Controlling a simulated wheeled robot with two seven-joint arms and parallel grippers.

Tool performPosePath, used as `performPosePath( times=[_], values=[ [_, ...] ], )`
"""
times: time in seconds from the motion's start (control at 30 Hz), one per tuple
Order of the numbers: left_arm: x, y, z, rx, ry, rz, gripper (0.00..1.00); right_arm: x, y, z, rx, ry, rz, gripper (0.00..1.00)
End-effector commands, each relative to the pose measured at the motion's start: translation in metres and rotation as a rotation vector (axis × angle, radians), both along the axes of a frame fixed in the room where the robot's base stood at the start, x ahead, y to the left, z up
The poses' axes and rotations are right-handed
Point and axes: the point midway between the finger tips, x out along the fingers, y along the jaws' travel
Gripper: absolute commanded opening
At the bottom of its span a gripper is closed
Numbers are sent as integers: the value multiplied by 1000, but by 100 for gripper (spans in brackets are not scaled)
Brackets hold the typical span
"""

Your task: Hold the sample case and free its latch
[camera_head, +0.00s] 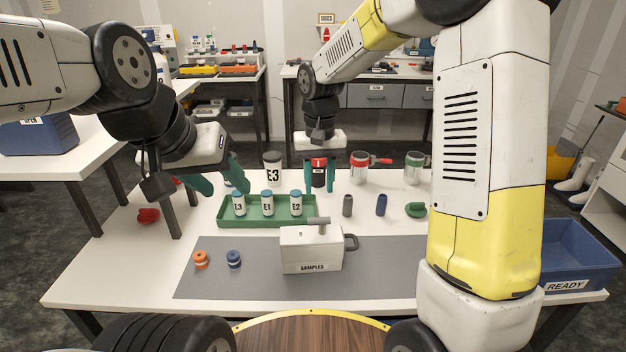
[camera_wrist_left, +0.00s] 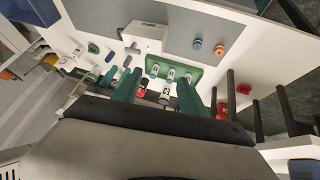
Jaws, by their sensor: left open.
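The white sample case (camera_head: 310,256), labelled SAMPLES, stands upright on the grey mat with a dark handle on its right side. A grey T-shaped part (camera_head: 318,222) sits on its lid; I cannot tell whether this is the latch. The case also shows in the left wrist view (camera_wrist_left: 146,36). My left gripper (camera_head: 221,182) is open and empty above the table's left rear, apart from the case. My right gripper (camera_head: 319,182) is open behind the case, its fingers either side of a black and red jar in the picture; I cannot tell whether they touch it.
A green tray (camera_head: 238,221) with labelled bottles stands behind the mat (camera_head: 205,285). Orange (camera_head: 201,260) and blue (camera_head: 233,259) round pieces lie left of the case. Small cylinders (camera_head: 381,205) and jars stand behind. A blue READY bin (camera_head: 575,258) is at right. The mat's front is clear.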

Motion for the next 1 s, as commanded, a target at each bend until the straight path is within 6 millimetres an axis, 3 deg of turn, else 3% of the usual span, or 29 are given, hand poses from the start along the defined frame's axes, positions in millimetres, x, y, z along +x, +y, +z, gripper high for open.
performPosePath(
  times=[0.03,0.2,1.0],
  values=[
    [1,0,-1,-4,10,3,62,1,2,-2,-2,4,1,36],
    [9,-5,-13,-55,117,38,93,1,2,-3,-3,5,0,36],
    [98,-52,-129,-659,1027,428,93,1,1,-2,-3,4,0,36]
  ],
)
